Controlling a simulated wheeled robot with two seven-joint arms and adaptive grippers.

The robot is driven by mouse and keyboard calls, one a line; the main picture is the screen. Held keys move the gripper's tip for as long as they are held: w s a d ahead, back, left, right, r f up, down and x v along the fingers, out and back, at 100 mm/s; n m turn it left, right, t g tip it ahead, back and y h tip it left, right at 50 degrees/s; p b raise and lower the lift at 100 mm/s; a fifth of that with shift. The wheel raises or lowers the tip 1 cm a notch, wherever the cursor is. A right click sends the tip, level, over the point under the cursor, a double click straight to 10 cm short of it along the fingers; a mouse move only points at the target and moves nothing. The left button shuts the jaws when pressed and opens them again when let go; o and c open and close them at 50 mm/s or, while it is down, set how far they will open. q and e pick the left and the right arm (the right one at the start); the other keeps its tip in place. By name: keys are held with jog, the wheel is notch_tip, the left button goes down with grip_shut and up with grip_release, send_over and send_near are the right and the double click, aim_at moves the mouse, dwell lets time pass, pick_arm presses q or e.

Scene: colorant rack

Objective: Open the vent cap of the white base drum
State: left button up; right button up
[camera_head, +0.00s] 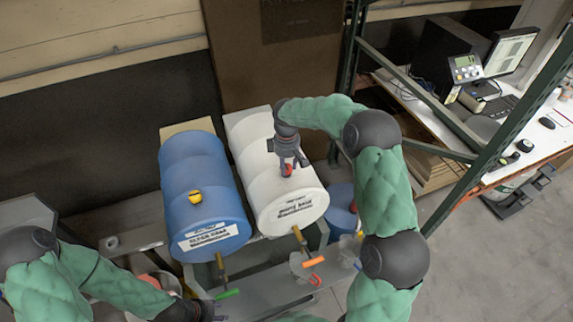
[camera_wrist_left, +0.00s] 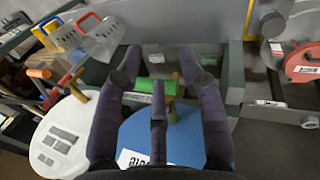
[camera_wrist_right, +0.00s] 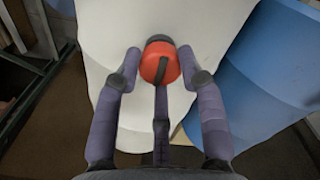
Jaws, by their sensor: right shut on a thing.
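The white base drum (camera_head: 270,185) lies on its side on the rack, with a label on its front end; it also shows in the right wrist view (camera_wrist_right: 105,25). Its vent cap (camera_head: 287,169) is red and sits on top; in the right wrist view the round red cap (camera_wrist_right: 155,68) has a dark part behind it. My right gripper (camera_head: 288,160) is shut on the red cap, its fingers around it. My left gripper (camera_wrist_left: 160,62) is open near the green tap handle (camera_wrist_left: 155,86) of the blue drum; whether it touches the handle cannot be told.
The blue drum (camera_head: 200,175) with a yellow cap (camera_head: 195,197) lies left of the white one. An orange tap handle (camera_head: 313,261) sticks out at the white drum's front. Clear scoops (camera_wrist_left: 100,38) hang nearby. A green rack post (camera_head: 510,125) stands right of my right arm.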

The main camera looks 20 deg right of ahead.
jog(key=o, duration=1.1)
jog(key=shift+f, duration=0.1)
jog(key=shift+o, duration=0.2)
jog(key=shift+r, duration=0.45)
notch_tip(320, 180, up, 11)
